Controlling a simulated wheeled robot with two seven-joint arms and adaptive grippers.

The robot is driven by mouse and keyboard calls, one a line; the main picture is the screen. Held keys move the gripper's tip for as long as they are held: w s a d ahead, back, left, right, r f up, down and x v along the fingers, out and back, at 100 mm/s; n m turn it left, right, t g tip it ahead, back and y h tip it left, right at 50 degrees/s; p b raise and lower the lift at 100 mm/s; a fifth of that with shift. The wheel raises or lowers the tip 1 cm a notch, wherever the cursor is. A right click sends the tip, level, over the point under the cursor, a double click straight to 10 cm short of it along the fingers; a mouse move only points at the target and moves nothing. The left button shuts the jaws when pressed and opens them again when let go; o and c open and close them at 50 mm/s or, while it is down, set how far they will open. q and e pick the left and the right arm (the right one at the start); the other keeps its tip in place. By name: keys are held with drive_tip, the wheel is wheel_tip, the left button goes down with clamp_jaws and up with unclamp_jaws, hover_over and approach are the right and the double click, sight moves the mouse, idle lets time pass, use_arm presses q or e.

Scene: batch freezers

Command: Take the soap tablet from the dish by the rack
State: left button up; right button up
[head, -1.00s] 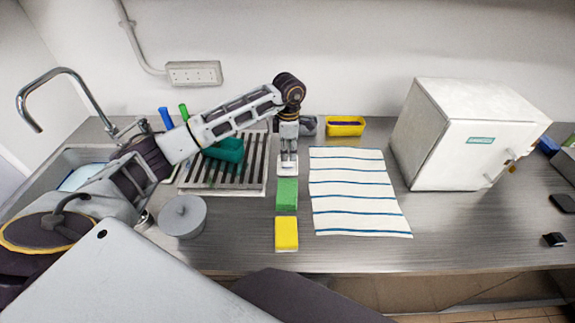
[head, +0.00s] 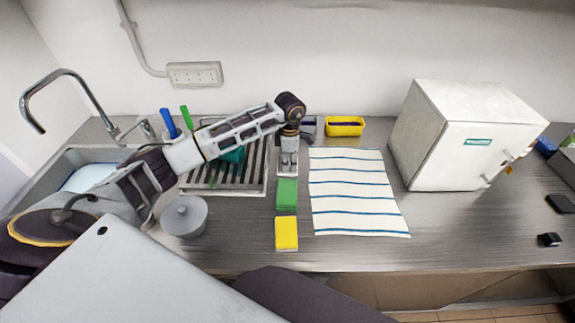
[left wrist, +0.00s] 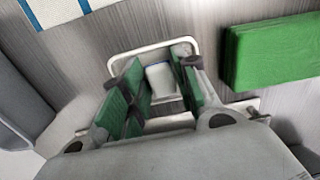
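The soap tablet (left wrist: 163,79) is a small white block in the left wrist view. It lies in a white-rimmed dish (left wrist: 150,48), which also shows in the head view (head: 281,172), just right of the rack (head: 225,190). My left gripper (left wrist: 160,95) points down over the dish. Its green-padded fingers are apart, one on each side of the tablet, with a visible gap beside it. In the head view my left gripper (head: 289,168) hides the tablet and much of the dish. My right gripper is not in view.
A green sponge (head: 287,194) lies close in front of the dish, and a yellow sponge (head: 286,233) lies in front of that. A striped cloth (head: 355,190) is to the right. A yellow tub (head: 345,126) is behind.

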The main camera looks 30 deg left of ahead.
use_arm(q)
drive_tip(key=shift+c, duration=0.3)
drive_tip(key=c, duration=0.4)
drive_tip(key=shift+c, duration=0.2)
drive_tip(key=shift+r, duration=0.1)
wheel_tip(320, 180, up, 8)
drive_tip(key=shift+w+r+b, duration=0.1)
drive_tip(key=shift+b, duration=0.6)
drive_tip(key=shift+r, duration=0.85)
